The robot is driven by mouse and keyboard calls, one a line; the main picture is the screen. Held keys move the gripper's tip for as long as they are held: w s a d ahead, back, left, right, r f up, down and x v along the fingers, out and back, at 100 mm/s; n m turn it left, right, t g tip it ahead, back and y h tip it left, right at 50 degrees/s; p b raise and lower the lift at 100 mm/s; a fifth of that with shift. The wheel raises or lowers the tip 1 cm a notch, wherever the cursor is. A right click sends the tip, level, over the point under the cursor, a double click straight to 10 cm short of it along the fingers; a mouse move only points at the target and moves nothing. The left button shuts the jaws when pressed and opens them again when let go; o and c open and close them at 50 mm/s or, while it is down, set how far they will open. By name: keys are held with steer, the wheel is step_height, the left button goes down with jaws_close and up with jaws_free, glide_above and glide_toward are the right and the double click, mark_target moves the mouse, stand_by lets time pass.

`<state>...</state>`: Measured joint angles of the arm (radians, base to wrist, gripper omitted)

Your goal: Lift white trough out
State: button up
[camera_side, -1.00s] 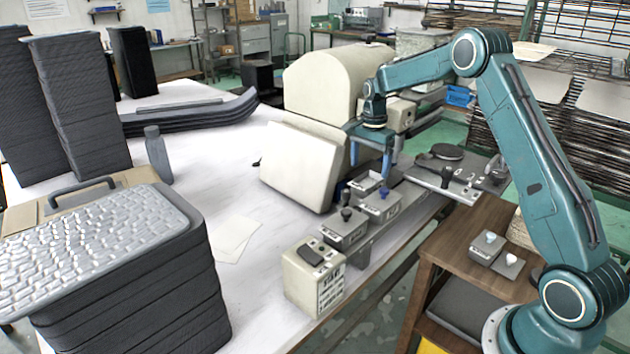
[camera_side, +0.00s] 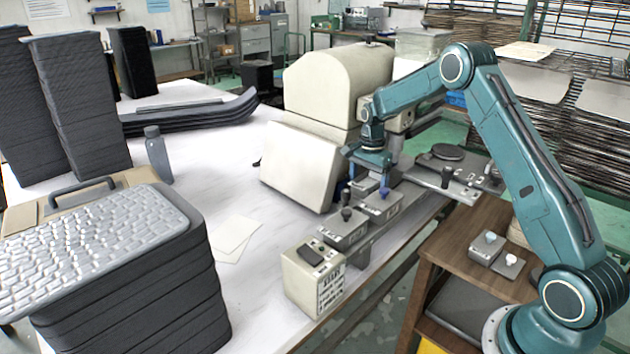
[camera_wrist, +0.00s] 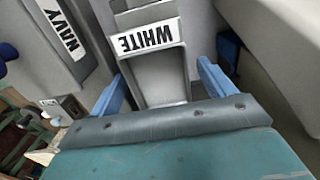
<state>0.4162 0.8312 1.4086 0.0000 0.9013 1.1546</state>
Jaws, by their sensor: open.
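The white trough (camera_wrist: 163,88) is a grey metal box with a label reading WHITE, in the middle of the wrist view. My gripper (camera_wrist: 160,71) is open, with one blue finger on each side of it. Gaps show between the fingers and the trough's sides, and nothing is gripped. In the side view my gripper (camera_side: 369,180) is low over the far end of the row of grey troughs, and its fingers partly hide the trough there.
A trough labelled NAVY (camera_wrist: 62,35) stands close on the left in the wrist view. In the side view, a cream slanted panel (camera_side: 300,165) stands close left of the row, and a cream box (camera_side: 313,280) stands in front.

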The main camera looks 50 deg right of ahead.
steer(key=shift+c, duration=0.2)
stand_by(0.3)
steer(key=c, duration=1.2)
step_height(320, 180, up, 20)
stand_by(0.5)
